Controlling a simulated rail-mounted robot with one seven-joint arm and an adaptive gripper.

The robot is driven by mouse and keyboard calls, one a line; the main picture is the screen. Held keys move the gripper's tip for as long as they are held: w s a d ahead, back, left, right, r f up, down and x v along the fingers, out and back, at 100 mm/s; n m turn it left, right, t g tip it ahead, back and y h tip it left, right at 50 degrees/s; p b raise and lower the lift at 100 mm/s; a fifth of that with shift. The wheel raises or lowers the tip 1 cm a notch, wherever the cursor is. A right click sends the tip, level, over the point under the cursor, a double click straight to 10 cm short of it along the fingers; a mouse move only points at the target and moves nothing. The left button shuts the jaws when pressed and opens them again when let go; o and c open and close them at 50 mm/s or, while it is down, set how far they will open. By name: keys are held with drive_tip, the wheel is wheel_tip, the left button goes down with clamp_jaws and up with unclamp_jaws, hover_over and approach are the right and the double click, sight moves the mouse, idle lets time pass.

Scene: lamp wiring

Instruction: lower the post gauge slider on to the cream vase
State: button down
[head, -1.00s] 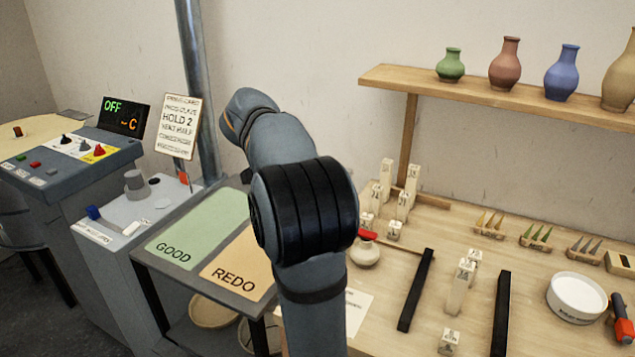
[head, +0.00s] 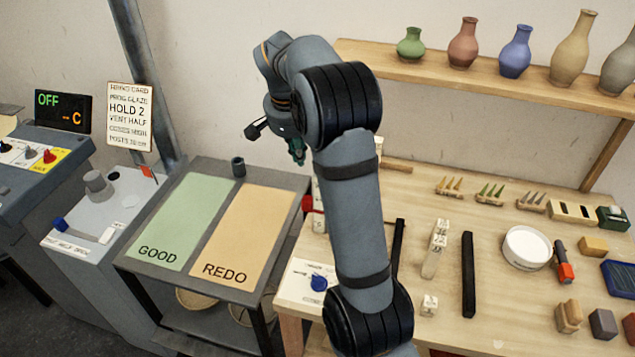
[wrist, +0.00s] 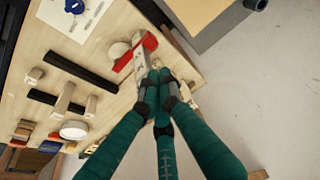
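In the wrist view a small round cream vase (wrist: 117,50) sits near the table edge. The red slider (wrist: 130,55) of the post gauge is beside and partly over it; I cannot tell whether they touch. A pale upright of the gauge (wrist: 148,42) stands just past my fingertips. In the head view the red slider (head: 308,204) shows at the left edge of my arm, which hides most of the gauge and vase. My gripper (wrist: 160,76) has its teal fingers drawn together, with nothing visible between them. In the head view my gripper (head: 297,152) hangs above the slider.
The GOOD and REDO tray (head: 275,178) stands left of the table. A blue object (head: 319,282) lies on a white card. Black bars (head: 468,275), pale blocks (head: 435,250) and a white dish (head: 526,248) stand on the table. A shelf (head: 440,75) holds several vases behind.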

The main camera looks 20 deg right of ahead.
drive_tip(key=p, duration=0.2)
approach(305, 196)
drive_tip(key=x, duration=0.5)
drive_tip(key=shift+w+d, duration=0.15)
drive_tip(key=shift+w, duration=0.1)
drive_tip(key=shift+f, duration=0.6)
drive_tip(key=shift+f, duration=0.1)
drive_tip(key=f+b, duration=0.1)
drive_tip(key=b, duration=0.1)
drive_tip(key=shift+f+b, duration=0.2)
drive_tip(key=shift+b, duration=0.1)
drive_tip(key=shift+r, duration=0.2)
wheel_tip(305, 196, up, 5)
drive_tip(key=p, duration=0.3)
drive_tip(key=shift+p, duration=0.3)
drive_tip(key=b+v, duration=0.2)
drive_tip(key=v, duration=0.7)
drive_tip(key=shift+s, duration=0.15)
